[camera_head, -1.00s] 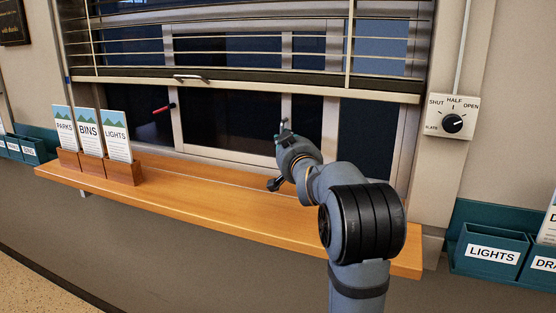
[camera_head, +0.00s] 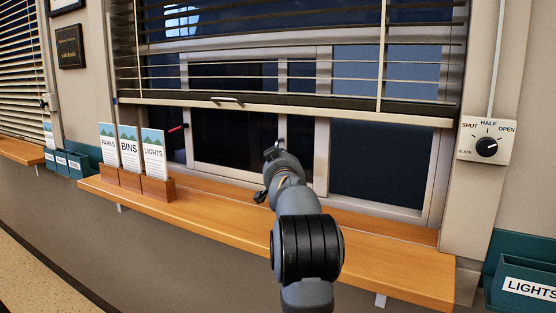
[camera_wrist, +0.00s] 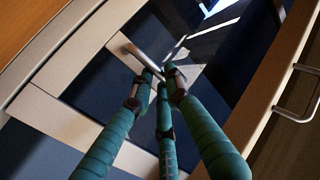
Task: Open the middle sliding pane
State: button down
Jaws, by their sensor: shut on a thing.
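The middle sliding pane (camera_head: 235,150) is dark glass in a pale metal frame, behind the lower part of the blind. My gripper (camera_head: 272,152) is at its right-hand part, above the sill. In the wrist view my teal-fingered gripper (camera_wrist: 163,82) is shut on a short metal bar handle (camera_wrist: 139,57) on the pale frame member. The fingertips hide part of the handle. To the right of the pane's frame is a wide dark blue area (camera_head: 380,165) up to the right jamb.
The blind's bottom rail (camera_head: 300,111) with its pull handle (camera_head: 227,99) hangs above. Card holders (camera_head: 145,185) stand on the left of the wooden sill (camera_head: 380,265). A SHUT/HALF/OPEN dial (camera_head: 486,147) is on the right wall. The sill's right part is clear.

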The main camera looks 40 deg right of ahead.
jog(key=c, duration=1.7)
grip_release()
jog(key=shift+s, duration=0.1)
jog(key=v, duration=1.2)
jog(key=x, duration=1.1)
jog(key=shift+s+d, duration=0.1)
jog(key=shift+d, duration=0.45)
